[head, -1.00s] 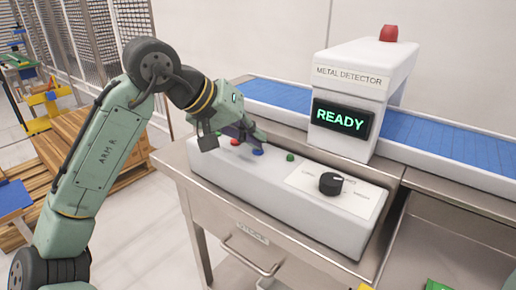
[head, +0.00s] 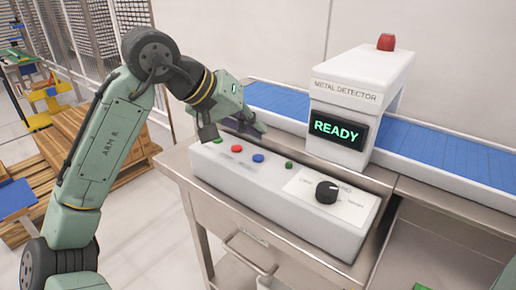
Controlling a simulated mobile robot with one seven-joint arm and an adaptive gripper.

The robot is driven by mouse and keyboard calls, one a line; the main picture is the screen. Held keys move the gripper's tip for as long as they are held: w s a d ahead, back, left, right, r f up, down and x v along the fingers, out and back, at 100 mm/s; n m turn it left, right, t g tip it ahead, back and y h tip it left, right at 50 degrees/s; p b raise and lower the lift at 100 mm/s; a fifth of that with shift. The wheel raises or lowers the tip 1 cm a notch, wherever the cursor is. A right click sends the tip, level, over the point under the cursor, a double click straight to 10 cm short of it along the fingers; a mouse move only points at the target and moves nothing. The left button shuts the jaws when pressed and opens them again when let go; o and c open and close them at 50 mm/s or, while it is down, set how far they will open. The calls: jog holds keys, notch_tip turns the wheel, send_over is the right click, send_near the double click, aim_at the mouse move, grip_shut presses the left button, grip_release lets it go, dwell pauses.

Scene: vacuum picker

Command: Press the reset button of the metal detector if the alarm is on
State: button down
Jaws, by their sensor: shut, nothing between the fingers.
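The metal detector (head: 352,95) is a white arch over a blue conveyor belt. Its display (head: 339,129) reads READY in green. The red lamp (head: 386,42) on top shows no visible glow. A white control box (head: 300,210) in front has a red button (head: 236,149), a blue button (head: 258,158), a green button (head: 289,165) and a black knob (head: 326,192). The button labels are too small to read. My gripper (head: 258,128) is shut and empty, just above and behind the red and blue buttons, apparently touching neither.
The blue conveyor belt (head: 440,155) runs behind the box, through the detector. The box stands on a metal table (head: 178,165) with a drawer. A wooden pallet stack (head: 135,150) and a mesh fence (head: 85,25) are at the left. The space above the knob is clear.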

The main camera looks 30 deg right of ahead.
jog(key=shift+r+p, duration=0.85)
jog(key=shift+r, duration=0.45)
